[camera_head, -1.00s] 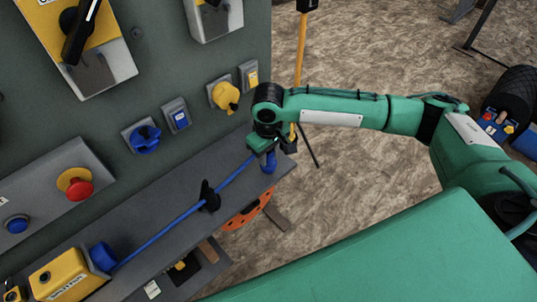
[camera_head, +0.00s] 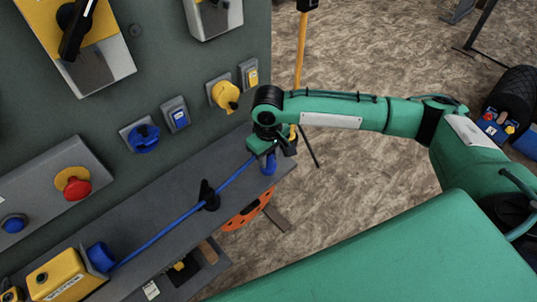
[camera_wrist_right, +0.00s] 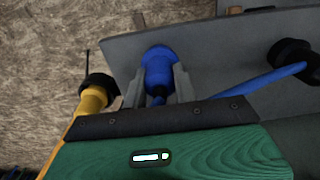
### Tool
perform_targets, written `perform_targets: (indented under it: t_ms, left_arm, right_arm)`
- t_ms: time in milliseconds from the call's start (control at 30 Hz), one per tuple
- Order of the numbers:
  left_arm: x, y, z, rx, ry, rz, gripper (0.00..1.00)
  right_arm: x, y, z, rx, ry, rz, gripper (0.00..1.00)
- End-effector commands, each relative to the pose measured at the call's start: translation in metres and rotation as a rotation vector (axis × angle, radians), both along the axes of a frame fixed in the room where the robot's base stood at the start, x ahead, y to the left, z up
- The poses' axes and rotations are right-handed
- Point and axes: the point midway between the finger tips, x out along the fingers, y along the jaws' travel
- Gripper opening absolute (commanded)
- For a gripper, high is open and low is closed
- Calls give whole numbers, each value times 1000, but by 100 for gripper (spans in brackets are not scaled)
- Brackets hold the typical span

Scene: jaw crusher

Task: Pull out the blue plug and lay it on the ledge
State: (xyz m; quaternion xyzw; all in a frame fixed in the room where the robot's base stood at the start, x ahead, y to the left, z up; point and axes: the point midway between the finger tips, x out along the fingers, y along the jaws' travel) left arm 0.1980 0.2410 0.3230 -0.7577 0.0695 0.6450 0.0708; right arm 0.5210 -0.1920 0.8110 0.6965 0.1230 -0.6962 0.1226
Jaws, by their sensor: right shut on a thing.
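The blue plug (camera_head: 270,163) is at the right end of the grey ledge (camera_head: 150,207) below the panel. My right gripper (camera_head: 268,147) is at that end of the ledge and is shut on the plug. In the right wrist view the plug (camera_wrist_right: 159,70) sits between the two grey fingers, in front of the grey ledge (camera_wrist_right: 225,45). I cannot tell whether the plug touches the ledge. A blue cable (camera_head: 160,234) runs left from the gripper along the ledge. My left gripper is not in view.
A black clip (camera_head: 208,195) stands on the ledge by the cable. A yellow box (camera_head: 62,277) with a blue socket (camera_head: 100,257) is at lower left. Blue (camera_head: 143,137) and yellow (camera_head: 223,95) sockets are on the panel. A yellow post (camera_head: 300,50) stands behind my right gripper.

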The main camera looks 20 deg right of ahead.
Motion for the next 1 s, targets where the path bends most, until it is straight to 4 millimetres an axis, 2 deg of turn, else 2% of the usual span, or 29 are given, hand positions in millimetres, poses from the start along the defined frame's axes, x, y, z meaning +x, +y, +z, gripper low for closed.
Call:
perform_targets:
  t_ms: [233, 267, 300, 400, 767, 867, 1000]
  left_arm:
    - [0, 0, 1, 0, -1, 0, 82]
    - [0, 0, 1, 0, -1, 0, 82]
    - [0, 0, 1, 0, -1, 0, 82]
    - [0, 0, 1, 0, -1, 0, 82]
    - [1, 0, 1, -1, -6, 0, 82]
    - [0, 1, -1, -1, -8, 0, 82]
    - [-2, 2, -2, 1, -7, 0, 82]
  right_arm:
    - [0, 0, -5, 1, 1, 0, 13]
    - [0, 0, -5, 0, 1, 0, 30]
    - [0, 0, -5, 0, 0, 0, 38]
    - [0, 0, -5, 0, 0, 0, 53]
    - [0, 0, -5, 0, 0, 0, 53]
    - [1, 0, 8, 0, -2, 0, 53]
    - [1, 0, 38, 1, -4, 0, 53]
